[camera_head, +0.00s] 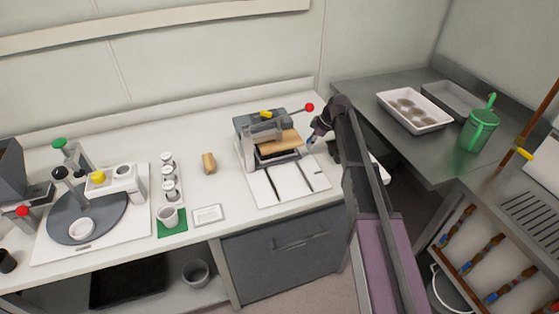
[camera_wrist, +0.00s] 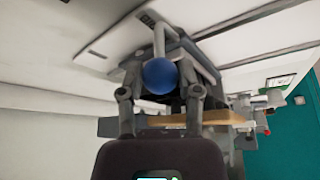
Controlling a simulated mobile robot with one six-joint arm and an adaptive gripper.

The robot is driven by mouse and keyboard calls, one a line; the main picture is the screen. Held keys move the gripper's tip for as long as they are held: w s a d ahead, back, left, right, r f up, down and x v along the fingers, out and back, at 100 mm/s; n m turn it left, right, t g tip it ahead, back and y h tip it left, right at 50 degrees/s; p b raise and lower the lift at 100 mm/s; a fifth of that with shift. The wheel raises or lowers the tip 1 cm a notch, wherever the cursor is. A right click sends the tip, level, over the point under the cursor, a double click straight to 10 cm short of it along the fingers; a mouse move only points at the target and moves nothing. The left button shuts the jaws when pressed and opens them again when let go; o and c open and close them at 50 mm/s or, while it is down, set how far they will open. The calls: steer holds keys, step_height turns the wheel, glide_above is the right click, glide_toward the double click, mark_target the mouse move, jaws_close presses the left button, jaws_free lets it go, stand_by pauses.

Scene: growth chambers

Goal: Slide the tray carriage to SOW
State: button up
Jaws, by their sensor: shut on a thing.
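The grey machine (camera_head: 243,128) stands on the white counter, with a yellow part on top and a red-knobbed lever at its right. A pale base plate (camera_head: 290,189) with two dark rails extends from its front. The tray carriage (camera_head: 275,157) appears to sit under the tan board (camera_head: 283,140); much of it is hidden, and no SOW mark is readable. My gripper (camera_head: 313,139) is at the machine's right side. In the wrist view, my gripper (camera_wrist: 160,93) is shut on a blue ball knob (camera_wrist: 160,75) on a pale stem.
Left of the machine are a tan block (camera_head: 209,163), white jars (camera_head: 169,178), a cup on a green mat (camera_head: 172,232) and a round grey turntable (camera_head: 87,218). The right bench holds a white tray (camera_head: 414,125) and a green watering can (camera_head: 480,130). The counter's back strip is mostly clear.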

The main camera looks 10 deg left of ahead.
steer(key=shift+w+a, duration=0.6)
steer(key=shift+w, duration=0.35)
steer(key=shift+w+a, duration=0.65)
steer(key=shift+w, duration=0.25)
steer(key=shift+w+a, duration=0.6)
steer(key=shift+w, duration=0.35)
steer(key=o, duration=0.8)
steer(key=shift+s, duration=0.1)
step_height(320, 180, up, 8)
steer(key=p, duration=0.8)
steer(key=shift+r, duration=0.1)
